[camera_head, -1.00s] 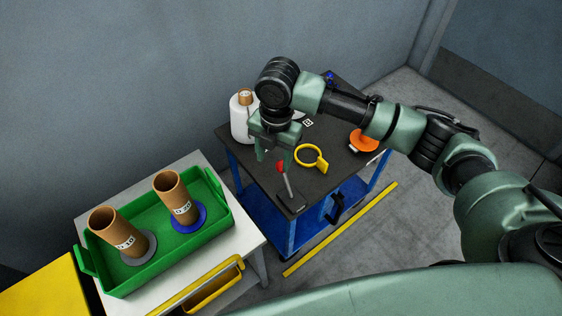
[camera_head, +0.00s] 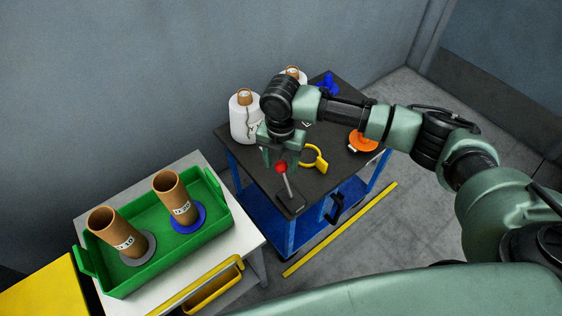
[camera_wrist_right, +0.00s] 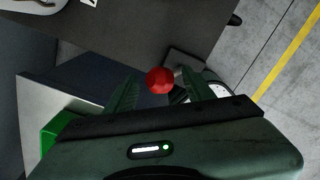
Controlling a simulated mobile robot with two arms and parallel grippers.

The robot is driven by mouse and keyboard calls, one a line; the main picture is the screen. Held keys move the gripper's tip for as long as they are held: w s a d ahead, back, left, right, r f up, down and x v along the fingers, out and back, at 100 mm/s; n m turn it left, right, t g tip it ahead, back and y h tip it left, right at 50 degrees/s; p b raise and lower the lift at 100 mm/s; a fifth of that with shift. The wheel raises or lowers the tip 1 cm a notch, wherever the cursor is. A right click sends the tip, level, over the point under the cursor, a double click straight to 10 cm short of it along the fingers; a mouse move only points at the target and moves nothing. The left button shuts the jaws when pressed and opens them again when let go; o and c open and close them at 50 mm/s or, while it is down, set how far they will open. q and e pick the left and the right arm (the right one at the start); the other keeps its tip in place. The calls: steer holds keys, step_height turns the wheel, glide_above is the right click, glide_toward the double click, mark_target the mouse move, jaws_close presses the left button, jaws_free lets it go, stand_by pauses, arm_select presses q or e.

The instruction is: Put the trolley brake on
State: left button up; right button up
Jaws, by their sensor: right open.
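The trolley (camera_head: 262,172) has a dark top and a blue frame. Its brake lever (camera_head: 288,186) stands on a dark base at the near corner, tilted, with a red knob (camera_head: 282,168) on top. My right gripper (camera_head: 280,160) is open and points down at the lever's top. In the right wrist view the red knob (camera_wrist_right: 160,80) shows between the two spread fingers of the right gripper (camera_wrist_right: 161,88), with a gap on each side. Whether the knob is at fingertip depth I cannot tell. My left gripper is not in view.
On the trolley are white bobbins (camera_head: 243,122), a yellow ring (camera_head: 316,162), an orange item (camera_head: 362,141) and a blue item (camera_head: 327,84). A white table (camera_head: 245,238) at left holds a green tray (camera_head: 225,212) with two brown tubes (camera_head: 172,197). A yellow line (camera_head: 340,230) marks the floor.

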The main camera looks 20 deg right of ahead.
jaws_close()
stand_by(1.4)
